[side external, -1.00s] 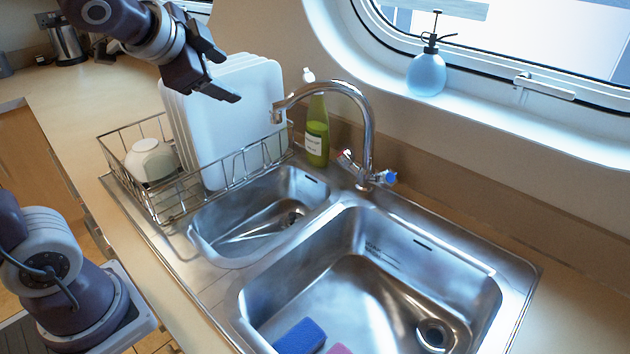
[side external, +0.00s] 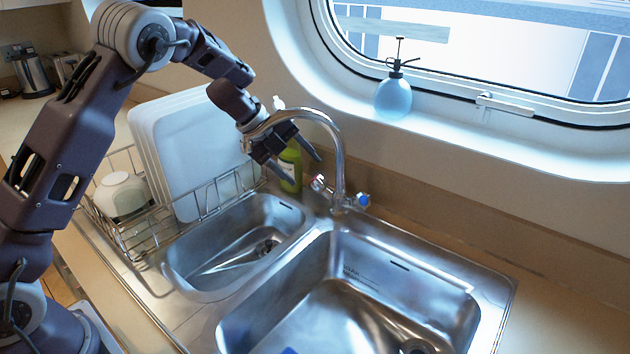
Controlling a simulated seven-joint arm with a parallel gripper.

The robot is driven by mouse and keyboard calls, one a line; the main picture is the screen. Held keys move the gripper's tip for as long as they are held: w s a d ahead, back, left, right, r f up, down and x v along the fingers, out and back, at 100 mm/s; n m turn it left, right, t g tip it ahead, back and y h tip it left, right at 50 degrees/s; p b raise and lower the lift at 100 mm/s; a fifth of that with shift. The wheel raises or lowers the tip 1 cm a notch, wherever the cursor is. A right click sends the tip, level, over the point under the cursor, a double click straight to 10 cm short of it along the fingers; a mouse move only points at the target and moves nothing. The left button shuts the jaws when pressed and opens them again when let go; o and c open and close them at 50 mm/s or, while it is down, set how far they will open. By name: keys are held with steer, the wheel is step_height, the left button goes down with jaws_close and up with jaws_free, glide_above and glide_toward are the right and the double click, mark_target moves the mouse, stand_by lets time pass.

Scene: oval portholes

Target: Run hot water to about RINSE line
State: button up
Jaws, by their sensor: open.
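The chrome mixer tap (side external: 338,150) stands behind the sink, its spout arching left. Its red-marked handle (side external: 318,183) is on the left and its blue-marked handle (side external: 362,200) on the right. My gripper (side external: 304,168) is open and empty, fingers spread, just up and left of the red-marked handle; I cannot tell whether they touch. My gripper partly covers the spout end; no water stream shows. The large right basin (side external: 330,262) has small dark markings (side external: 358,275) on its back wall, too small to read. The small left basin (side external: 215,245) is beside it.
A green bottle (side external: 291,172) stands close behind my gripper. A wire rack (side external: 135,238) holds white boards (side external: 185,150) and a white cup (side external: 120,195). A blue spray bottle (side external: 392,97) sits on the porthole sill. The counter right of the tap is clear.

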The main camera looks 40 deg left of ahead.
mark_target(315, 178)
steer(key=x, duration=0.6)
steer(key=shift+w+d+f, duration=0.1)
steer(key=shift+w+f, duration=0.05)
steer(key=shift+f, duration=0.1)
steer(key=shift+c, duration=0.4)
jaws_close()
steer(key=shift+n, duration=0.3)
steer(key=shift+w+r+n+g+y, duration=0.1)
steer(key=shift+n+g+y, duration=0.1)
steer(key=shift+n+g, duration=0.8)
steer(key=shift+n+g+y, duration=0.2)
steer(key=shift+n+g, duration=0.3)
steer(key=shift+n, duration=0.9)
